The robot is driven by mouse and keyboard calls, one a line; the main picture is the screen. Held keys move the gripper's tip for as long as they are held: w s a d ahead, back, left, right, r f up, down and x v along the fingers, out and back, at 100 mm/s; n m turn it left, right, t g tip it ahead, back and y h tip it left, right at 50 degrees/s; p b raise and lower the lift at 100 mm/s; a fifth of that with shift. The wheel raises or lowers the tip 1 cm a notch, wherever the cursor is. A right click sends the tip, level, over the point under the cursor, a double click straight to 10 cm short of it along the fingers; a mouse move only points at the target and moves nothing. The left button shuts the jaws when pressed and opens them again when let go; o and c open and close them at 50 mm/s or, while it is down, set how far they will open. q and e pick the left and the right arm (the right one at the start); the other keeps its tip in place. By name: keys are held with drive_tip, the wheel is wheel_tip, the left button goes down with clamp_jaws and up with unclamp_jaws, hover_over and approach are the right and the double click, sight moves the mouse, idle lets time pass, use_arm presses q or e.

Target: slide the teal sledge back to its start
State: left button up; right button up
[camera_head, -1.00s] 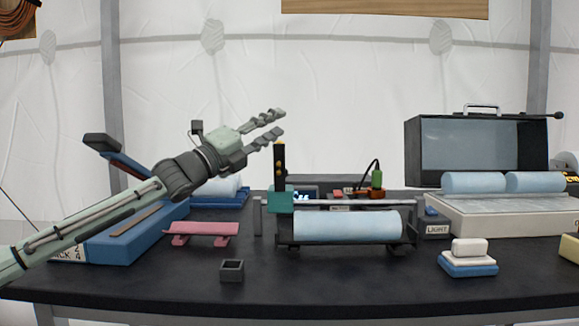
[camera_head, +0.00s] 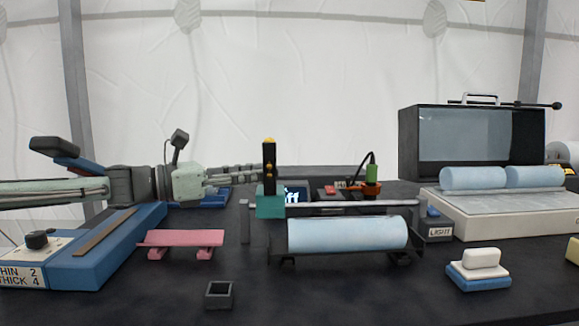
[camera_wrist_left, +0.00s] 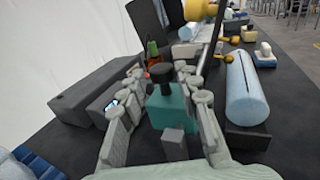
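The teal sledge (camera_head: 270,203) sits near the left end of the grey rail (camera_head: 340,208), behind a light-blue roll (camera_head: 347,233). A black upright post (camera_head: 269,167) with yellow marks rises from it. My left gripper (camera_head: 250,176) is level, its fingertips close to the left of the post, above the teal block. In the left wrist view the teal sledge (camera_wrist_left: 170,108) and its black knob show between the two spread fingers of my left gripper (camera_wrist_left: 160,72). The fingers look open around it; contact is not clear. My right gripper is not in view.
A blue sloped box (camera_head: 120,245) and a pink stand (camera_head: 183,240) lie left of the rail. A small grey open box (camera_head: 219,294) is in front. A LIGHT box (camera_head: 438,228) stands by the rail's right end. A green-handled tool (camera_head: 371,172) stands behind the rail.

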use_arm(q)
drive_tip(key=x, duration=0.7)
drive_tip(key=shift+p, duration=0.35)
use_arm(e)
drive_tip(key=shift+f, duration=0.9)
use_arm(q)
drive_tip(key=shift+d, duration=0.15)
drive_tip(key=shift+c, duration=0.2)
clamp_jaws()
